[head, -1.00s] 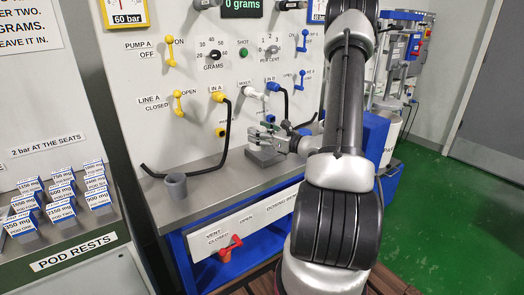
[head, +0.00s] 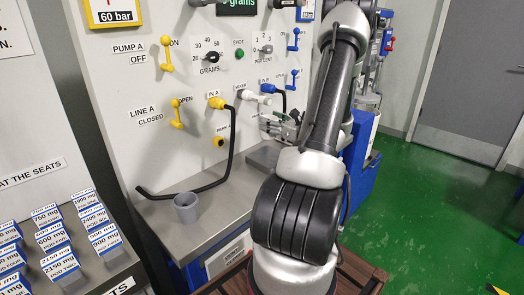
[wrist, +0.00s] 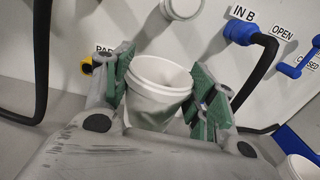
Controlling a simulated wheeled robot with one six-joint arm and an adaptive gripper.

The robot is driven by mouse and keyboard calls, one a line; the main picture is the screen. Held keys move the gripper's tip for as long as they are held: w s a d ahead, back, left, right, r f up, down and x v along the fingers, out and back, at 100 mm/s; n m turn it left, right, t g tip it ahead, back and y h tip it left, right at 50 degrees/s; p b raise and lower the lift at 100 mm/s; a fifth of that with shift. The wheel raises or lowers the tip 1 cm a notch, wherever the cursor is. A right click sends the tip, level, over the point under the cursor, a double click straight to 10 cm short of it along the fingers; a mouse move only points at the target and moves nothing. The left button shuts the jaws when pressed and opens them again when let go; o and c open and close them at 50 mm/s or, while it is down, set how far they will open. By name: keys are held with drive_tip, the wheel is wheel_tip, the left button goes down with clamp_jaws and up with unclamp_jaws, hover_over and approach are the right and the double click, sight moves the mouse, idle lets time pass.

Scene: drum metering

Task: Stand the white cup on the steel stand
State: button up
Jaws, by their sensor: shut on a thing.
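In the wrist view the white cup (wrist: 158,98) sits mouth up, slightly tilted in the picture, between the green finger pads of my gripper (wrist: 165,100). Both pads are against its sides. In the head view my gripper (head: 280,127) is in front of the panel, below the white outlet; the cup cannot be made out there. The grey steel stand (head: 261,154) shows partly beneath my gripper on the bench, its right side hidden by my arm. I cannot tell the gap between cup and stand.
A grey cup (head: 187,208) stands on the steel bench (head: 215,222) to the left. A black hose (head: 190,192) hangs from the yellow IN A fitting. A white outlet (wrist: 183,8) is just beyond the cup. A white rounded thing (wrist: 303,168) is cut off at lower right.

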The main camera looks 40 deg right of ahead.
wheel_tip(320, 180, down, 9)
drive_tip(key=shift+r, duration=0.2)
idle(0.3)
drive_tip(key=o, duration=1.1)
drive_tip(key=shift+f, duration=0.1)
